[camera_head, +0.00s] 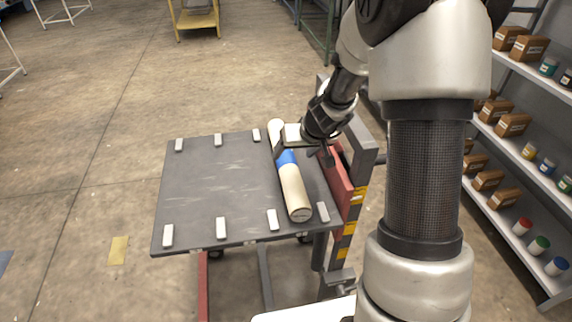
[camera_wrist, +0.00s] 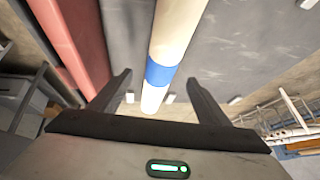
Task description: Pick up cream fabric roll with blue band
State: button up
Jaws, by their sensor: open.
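The cream fabric roll with a blue band (camera_head: 294,191) lies on the dark grey top of a cart (camera_head: 215,185), near its right edge. The same roll (camera_wrist: 175,30) shows in the wrist view, running between the two fingers, with the blue band (camera_wrist: 160,74) just ahead of the fingertips. My gripper (camera_wrist: 158,82) is open, one finger on each side of the roll, with gaps left and right. In the head view my gripper (camera_head: 300,155) comes in from the right at the band and hides part of the roll. I cannot tell how far above the top the fingertips are.
Several small white blocks (camera_head: 221,228) line the near and far edges of the top. A red beam (camera_head: 338,175) and a grey post with yellow marks (camera_head: 350,215) stand along the cart's right side. Shelves (camera_head: 520,150) with boxes and jars are at far right. Floor to the left is mostly clear.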

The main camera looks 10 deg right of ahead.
aim_at(289, 158)
jog(key=shift+b+x, duration=0.35)
jog(key=shift+x, duration=2.8)
jog(key=shift+a, duration=0.1)
jog(key=shift+s, duration=0.1)
jog(key=shift+c, duration=0.4)
jog(key=c, duration=1.4)
